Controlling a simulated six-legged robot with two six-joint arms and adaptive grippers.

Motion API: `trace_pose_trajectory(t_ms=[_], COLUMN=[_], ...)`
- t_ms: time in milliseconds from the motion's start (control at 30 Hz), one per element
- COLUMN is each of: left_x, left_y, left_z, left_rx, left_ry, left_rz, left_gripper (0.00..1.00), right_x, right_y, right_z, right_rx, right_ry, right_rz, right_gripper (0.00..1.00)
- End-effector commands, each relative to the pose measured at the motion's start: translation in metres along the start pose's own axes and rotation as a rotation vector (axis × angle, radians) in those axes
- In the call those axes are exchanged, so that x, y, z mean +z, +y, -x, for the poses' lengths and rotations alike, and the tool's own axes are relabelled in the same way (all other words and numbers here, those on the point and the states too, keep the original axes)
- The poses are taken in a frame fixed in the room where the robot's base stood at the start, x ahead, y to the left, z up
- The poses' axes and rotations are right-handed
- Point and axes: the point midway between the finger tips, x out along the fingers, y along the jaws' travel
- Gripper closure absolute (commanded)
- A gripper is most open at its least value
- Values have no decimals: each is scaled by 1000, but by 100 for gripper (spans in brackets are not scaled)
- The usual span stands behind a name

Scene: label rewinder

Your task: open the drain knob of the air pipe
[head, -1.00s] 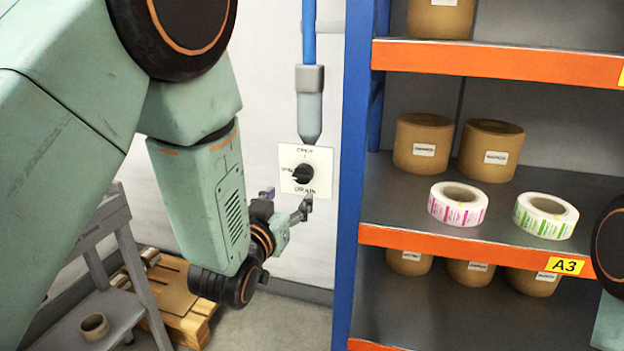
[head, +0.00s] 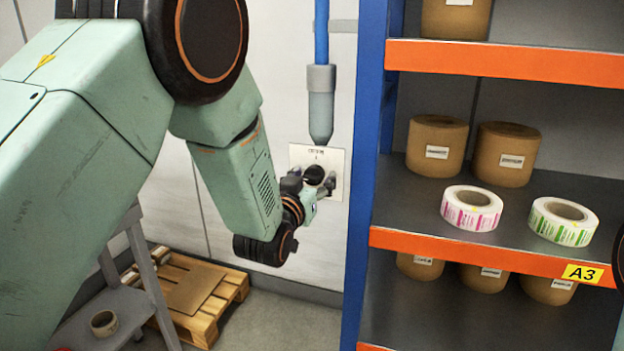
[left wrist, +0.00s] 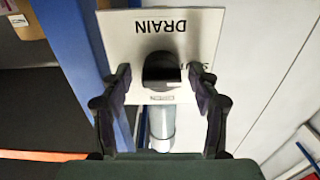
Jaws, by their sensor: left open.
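The black drain knob (head: 314,175) sits on a white label plate (head: 335,158) on the wall, below the blue air pipe (head: 321,35) with its grey fitting (head: 321,105). In the left wrist view the knob (left wrist: 161,70) shows between the fingers, with the word DRAIN upside down on the plate (left wrist: 205,35). My left gripper (head: 316,185) is open at the plate, its fingers on either side of the knob; it also shows in the left wrist view (left wrist: 160,82). I cannot tell whether the fingers touch the knob. My right gripper is not in view.
A shelf rack with a blue post (head: 368,150) stands close to the right of the plate, holding brown rolls (head: 437,145) and label rolls (head: 471,208). A wooden pallet (head: 200,300) and a grey stand (head: 120,320) are at lower left.

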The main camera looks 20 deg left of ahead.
Motion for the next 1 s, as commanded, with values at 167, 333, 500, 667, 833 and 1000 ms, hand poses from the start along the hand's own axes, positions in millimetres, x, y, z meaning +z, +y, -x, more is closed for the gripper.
trace_pose_trajectory(t_ms=[167, 333, 500, 667, 833, 1000], left_x=[0, 0, 0, 0, 0, 0], left_y=[0, 0, 0, 0, 0, 0], left_z=[0, 0, 0, 0, 0, 1], left_rx=[0, 0, 1, 1, 0, 0], left_ry=[0, 0, 0, 0, 0, -1], left_rz=[0, 0, 0, 0, 0, -18], left_gripper=[41, 56, 70, 84, 93, 93], right_x=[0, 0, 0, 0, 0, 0], right_y=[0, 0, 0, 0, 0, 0], right_z=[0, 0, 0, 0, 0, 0], right_rx=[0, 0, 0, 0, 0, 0], right_ry=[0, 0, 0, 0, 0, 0], right_rz=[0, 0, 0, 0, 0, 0], right_gripper=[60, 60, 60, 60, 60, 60])
